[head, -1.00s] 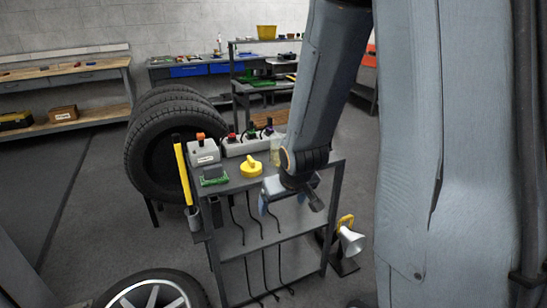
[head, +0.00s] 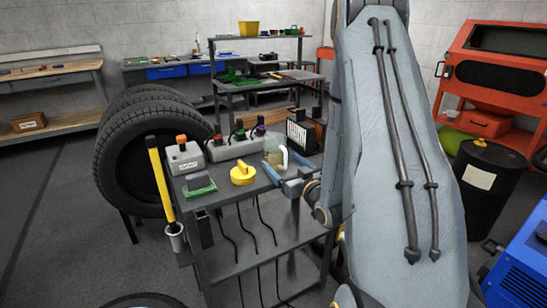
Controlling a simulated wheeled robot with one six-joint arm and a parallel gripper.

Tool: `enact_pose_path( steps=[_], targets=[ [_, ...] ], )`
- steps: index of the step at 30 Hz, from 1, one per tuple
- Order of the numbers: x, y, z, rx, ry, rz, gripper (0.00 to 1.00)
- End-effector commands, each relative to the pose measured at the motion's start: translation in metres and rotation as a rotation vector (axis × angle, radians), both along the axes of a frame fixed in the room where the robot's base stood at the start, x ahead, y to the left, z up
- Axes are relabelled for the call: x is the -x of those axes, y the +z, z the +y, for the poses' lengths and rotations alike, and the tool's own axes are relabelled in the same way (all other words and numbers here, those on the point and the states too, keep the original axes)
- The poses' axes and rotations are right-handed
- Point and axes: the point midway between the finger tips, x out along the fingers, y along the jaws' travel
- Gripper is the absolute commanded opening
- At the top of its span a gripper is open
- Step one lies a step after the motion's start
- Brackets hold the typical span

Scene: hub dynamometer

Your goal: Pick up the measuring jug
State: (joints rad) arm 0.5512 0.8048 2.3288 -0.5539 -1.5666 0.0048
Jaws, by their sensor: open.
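I cannot tell whether either finger touches the jug. The jug's lower part is partly hidden by the gripper.
A yellow round object (head: 243,175), a grey box with an orange knob (head: 186,158), a green-based block (head: 199,184) and a grey strip with coloured knobs (head: 230,148) share the cart top. A black box (head: 302,133) is behind the jug. Tyres (head: 150,150) stand at left.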

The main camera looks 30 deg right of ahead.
Motion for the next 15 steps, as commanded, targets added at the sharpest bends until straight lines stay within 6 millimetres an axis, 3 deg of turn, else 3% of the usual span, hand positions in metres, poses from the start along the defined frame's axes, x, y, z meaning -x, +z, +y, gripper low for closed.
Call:
enact_pose_path(
  steps=[15],
  targets=[
    [-0.062,0.000,-0.004,0.002,0.001,0.001,0.83]
  ],
)
